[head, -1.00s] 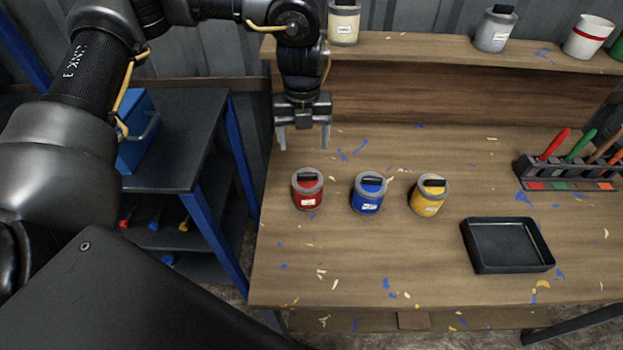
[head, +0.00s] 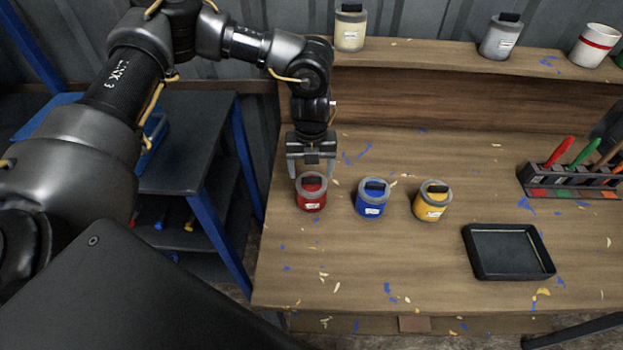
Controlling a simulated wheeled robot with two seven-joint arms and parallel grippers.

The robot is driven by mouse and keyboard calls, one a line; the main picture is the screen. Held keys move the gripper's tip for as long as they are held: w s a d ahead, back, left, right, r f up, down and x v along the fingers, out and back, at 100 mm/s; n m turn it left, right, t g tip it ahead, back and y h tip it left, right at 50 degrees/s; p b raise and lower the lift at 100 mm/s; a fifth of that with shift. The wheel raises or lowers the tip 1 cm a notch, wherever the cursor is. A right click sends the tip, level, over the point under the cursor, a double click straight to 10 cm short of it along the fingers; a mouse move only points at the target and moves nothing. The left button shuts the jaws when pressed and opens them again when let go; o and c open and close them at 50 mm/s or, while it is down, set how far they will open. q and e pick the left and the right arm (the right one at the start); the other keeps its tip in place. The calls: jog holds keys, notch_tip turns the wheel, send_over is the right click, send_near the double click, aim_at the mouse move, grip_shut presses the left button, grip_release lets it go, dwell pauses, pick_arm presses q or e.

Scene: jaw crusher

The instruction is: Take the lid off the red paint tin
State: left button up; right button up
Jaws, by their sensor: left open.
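The red paint tin (head: 312,199) stands upright on the workbench in the head view, at the left end of a row of three tins. Its grey lid (head: 312,180) is on, with a dark grip block on top. My left gripper (head: 311,174) points down at the tin's far side, with its open fingers near the left and right edges of the lid. I cannot tell whether the fingers touch the lid. My right gripper is not in view.
A blue tin (head: 372,203) and a yellow tin (head: 430,207) stand to the right. A black tray (head: 508,252) lies at the right, with a brush rack (head: 570,188) behind it. A shelf (head: 420,60) holds more containers.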

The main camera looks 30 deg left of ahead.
aim_at(312, 181)
pick_arm(q)
jog(key=shift+w+f, duration=0.1)
jog(key=shift+f, duration=1.35)
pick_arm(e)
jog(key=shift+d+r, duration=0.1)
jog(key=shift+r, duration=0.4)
pick_arm(q)
jog(key=shift+c, duration=0.4)
jog(key=c, duration=1)
jog(key=shift+o, duration=0.2)
jog(key=shift+r, duration=0.2)
